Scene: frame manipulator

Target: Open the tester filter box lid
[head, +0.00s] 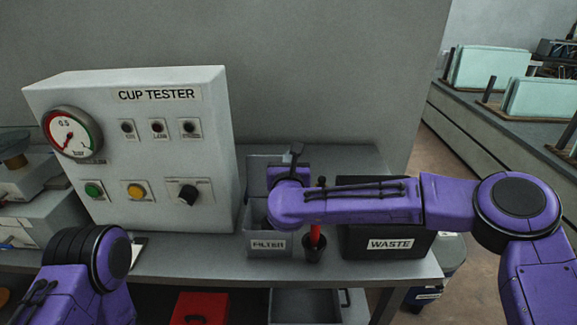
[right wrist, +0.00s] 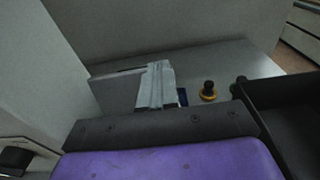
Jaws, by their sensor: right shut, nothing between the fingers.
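The grey filter box (head: 269,244), labelled FILTER, stands on the bench between the cup tester and the black waste bin. Its lid (head: 257,172) appears to stand raised at the back, with part of the dark interior showing below it. My right gripper (head: 297,150) is over the back of the box, beside the raised panel. Its fingers (right wrist: 157,84) show close together and empty in the right wrist view. My right wrist hides much of the box's right side, and I cannot tell whether the gripper touches the lid. My left arm shows at lower left, its gripper out of view.
The cup tester (head: 150,110) stands left of the box. The waste bin (head: 388,243) is close on the right. The wall closes off the back.

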